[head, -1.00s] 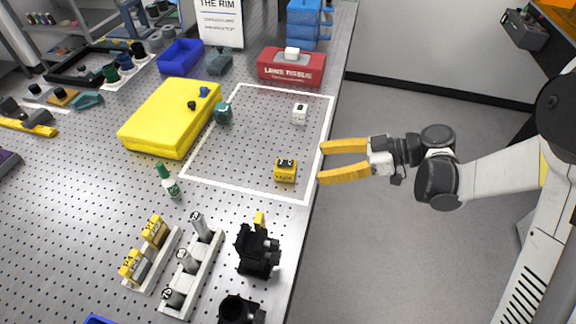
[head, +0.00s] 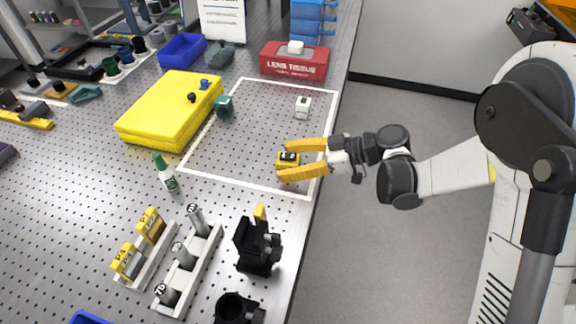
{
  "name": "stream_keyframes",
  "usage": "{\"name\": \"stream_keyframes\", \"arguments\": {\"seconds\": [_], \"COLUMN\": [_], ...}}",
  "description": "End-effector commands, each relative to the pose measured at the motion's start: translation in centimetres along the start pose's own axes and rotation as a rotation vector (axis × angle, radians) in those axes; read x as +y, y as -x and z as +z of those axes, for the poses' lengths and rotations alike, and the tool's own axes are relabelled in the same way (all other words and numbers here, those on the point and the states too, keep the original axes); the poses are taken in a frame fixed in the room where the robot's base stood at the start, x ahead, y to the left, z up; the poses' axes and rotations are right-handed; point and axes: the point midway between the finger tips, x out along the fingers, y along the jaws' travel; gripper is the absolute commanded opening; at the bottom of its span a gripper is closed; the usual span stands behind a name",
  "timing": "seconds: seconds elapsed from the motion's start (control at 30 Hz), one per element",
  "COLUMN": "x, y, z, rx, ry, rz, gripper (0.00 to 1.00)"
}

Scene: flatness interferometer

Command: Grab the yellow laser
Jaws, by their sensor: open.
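The yellow laser (head: 288,160) is a small yellow block with a dark label on top. It sits on the perforated table inside the white outlined rectangle, near its lower right corner. My gripper (head: 282,160) has come in from the right and is open. Its two yellow fingers lie on either side of the laser in the picture, one above and one below. The lower finger hides part of the laser's near side. I cannot tell whether either finger touches it.
A white cube (head: 303,107) and a teal block (head: 224,106) stand farther back at the outlined area. A yellow case (head: 165,115) lies to the left. A black mount (head: 257,246) and a post rack (head: 190,272) stand in front. The table edge is close on the right.

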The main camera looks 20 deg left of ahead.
Motion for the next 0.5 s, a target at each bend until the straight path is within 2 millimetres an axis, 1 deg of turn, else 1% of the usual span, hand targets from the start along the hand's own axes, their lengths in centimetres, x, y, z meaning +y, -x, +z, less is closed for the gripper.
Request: {"name": "stream_keyframes", "arguments": {"seconds": [0.07,0.1,0.17,0.2,0.27,0.3,0.5], "x": [0.01,0.01,0.01,0.01,0.01,0.01,-0.01], "y": [0.06,0.06,0.07,0.07,0.07,0.07,0.07], "z": [-0.05,-0.05,-0.05,-0.05,-0.05,-0.05,-0.1], "rx": [0.0,0.0,0.0,0.0,0.0,0.0,0.001], "ry": [0.0,0.0,0.0,0.0,0.0,0.0,0.0], "rz": [0.0,0.0,0.0,0.0,0.0,0.0,0.0], "gripper": [0.67,0.56,0.37,0.25,0.07,0.0,0.0]}}
